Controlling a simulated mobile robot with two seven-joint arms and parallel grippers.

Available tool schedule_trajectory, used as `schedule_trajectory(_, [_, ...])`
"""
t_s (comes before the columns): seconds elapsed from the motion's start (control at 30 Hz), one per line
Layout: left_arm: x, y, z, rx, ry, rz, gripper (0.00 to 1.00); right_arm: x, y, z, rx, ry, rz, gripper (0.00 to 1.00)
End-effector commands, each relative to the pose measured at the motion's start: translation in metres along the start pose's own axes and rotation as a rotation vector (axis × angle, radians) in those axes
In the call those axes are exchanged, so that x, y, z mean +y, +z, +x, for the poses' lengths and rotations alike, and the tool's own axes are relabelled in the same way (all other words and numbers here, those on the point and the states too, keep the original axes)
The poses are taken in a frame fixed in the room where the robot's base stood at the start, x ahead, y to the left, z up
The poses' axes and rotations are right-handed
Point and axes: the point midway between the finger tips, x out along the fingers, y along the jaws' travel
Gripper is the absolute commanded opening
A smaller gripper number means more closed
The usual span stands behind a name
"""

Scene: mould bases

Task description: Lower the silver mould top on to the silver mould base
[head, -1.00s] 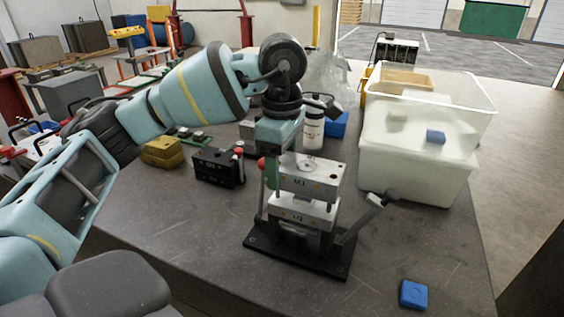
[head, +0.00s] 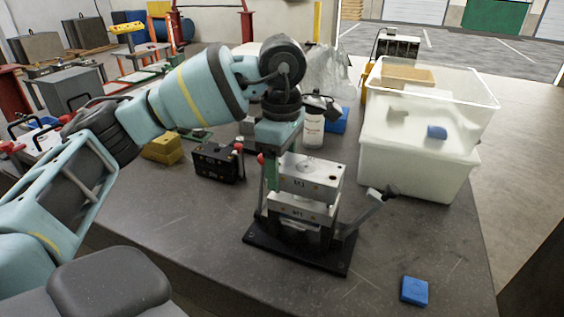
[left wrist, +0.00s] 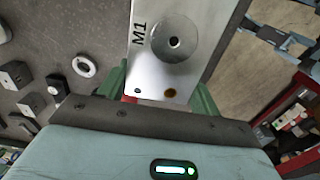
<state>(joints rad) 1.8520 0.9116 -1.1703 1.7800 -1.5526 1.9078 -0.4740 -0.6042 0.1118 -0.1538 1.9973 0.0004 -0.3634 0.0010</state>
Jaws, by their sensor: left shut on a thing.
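The silver mould top (head: 312,177), a block marked M1, is in my left gripper (head: 272,172), which has green fingers and is shut on it. It is held above the silver mould base (head: 302,208), nearly in line with it and roughly level. Only a narrow gap shows between them; I cannot tell whether they touch anywhere. The base stands on a black stand plate (head: 265,240). In the left wrist view the mould top (left wrist: 148,68) shows its M1 mark and a round disc, between the green fingers (left wrist: 160,90). The base is hidden there. My right gripper is not in view.
A lever (head: 365,208) sticks out right of the stand. A black box (head: 213,163) and a yellow block (head: 162,148) are to the left, a white bottle (head: 314,130) behind. Translucent bins (head: 415,160) stand at the right. A blue block (head: 414,291) lies front right.

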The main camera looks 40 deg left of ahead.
Motion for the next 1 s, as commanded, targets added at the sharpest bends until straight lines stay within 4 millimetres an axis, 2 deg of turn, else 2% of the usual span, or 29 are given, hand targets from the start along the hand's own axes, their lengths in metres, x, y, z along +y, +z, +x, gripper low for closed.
schedule_trajectory(0.37, [0.000, 0.000, 0.003, -0.003, 0.004, -0.001, 0.11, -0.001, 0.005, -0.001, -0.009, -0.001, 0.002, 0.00])
schedule_trajectory(1.0, [0.001, 0.000, 0.012, -0.003, 0.004, -0.001, 0.11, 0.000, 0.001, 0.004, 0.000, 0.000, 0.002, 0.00])
